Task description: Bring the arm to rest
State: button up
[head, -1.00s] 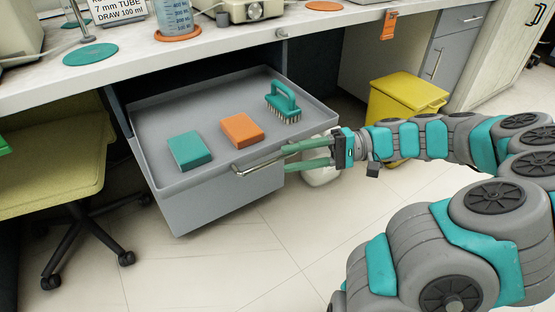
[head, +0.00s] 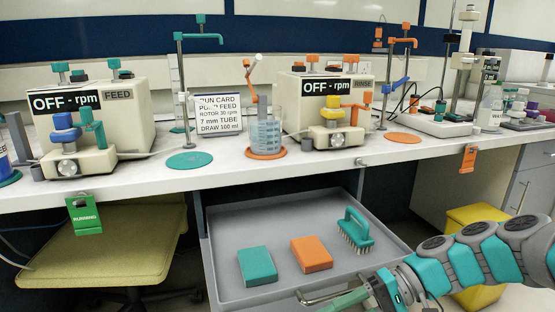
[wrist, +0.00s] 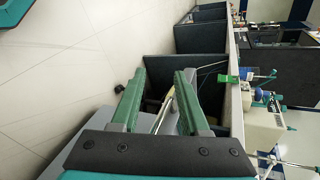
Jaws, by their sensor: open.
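My gripper (head: 362,299) is at the lower right of the head view, by the front of the open drawer (head: 222,226). Its green fingers are close to the right end of the drawer handle (head: 318,300); the bottom edge cuts off part of it. In the wrist view my gripper (wrist: 160,78) has its two fingers apart. A thin pale bar shows between them, and I cannot tell if it is the handle. My arm reaches in from the right.
The drawer holds a teal box (head: 256,266), an orange box (head: 311,254) and a teal brush (head: 355,228). A yellow bin (head: 478,216) stands right, behind my arm. A yellow-green chair (head: 105,245) stands left. The bench above carries pumps and a beaker (head: 265,136).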

jog(key=s+a+f+n+h+p, duration=0.1)
jog(key=s+f+n+h+p, duration=0.15)
jog(key=s+h, duration=0.9)
jog(key=s+d+m+h, duration=0.1)
jog(key=s+d, duration=0.4)
jog(key=shift+f+t+h, duration=0.3)
jog(key=shift+f+h, duration=0.05)
jog(key=shift+f, duration=0.05)
